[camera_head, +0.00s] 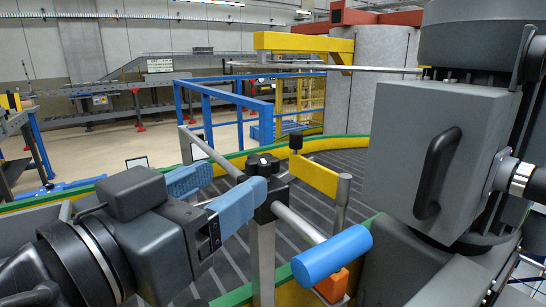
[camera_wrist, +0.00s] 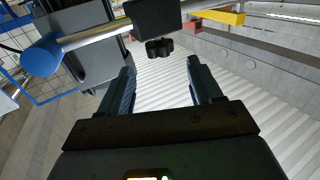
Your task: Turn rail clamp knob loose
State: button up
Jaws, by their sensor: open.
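The rail clamp (camera_head: 263,164) is a black block at the top of a grey post, with a metal rail running through it. In the wrist view, the clamp (camera_wrist: 156,18) is at the top, and its small black lobed knob (camera_wrist: 160,49) sticks out toward me. My gripper (camera_head: 230,180) has blue fingers and comes in from the left, open. In the wrist view, my gripper (camera_wrist: 161,80) has its fingers apart and empty, with the knob just beyond the tips and roughly between them. In the head view, I cannot make out the knob; the near finger covers part of the clamp area.
The rail (camera_head: 300,224) ends in a thick blue cylinder (camera_head: 335,254) at the near right, above an orange block (camera_head: 332,285). A yellow bar (camera_head: 313,178) stands behind the clamp. The grey slatted conveyor (camera_head: 350,164) curves behind, and a large grey box (camera_head: 425,150) fills the right.

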aim_at(253, 167)
jog(key=shift+p+x, duration=0.8)
jog(key=shift+x, duration=3.05)
jog(key=c, duration=1)
jog(key=shift+o, duration=0.2)
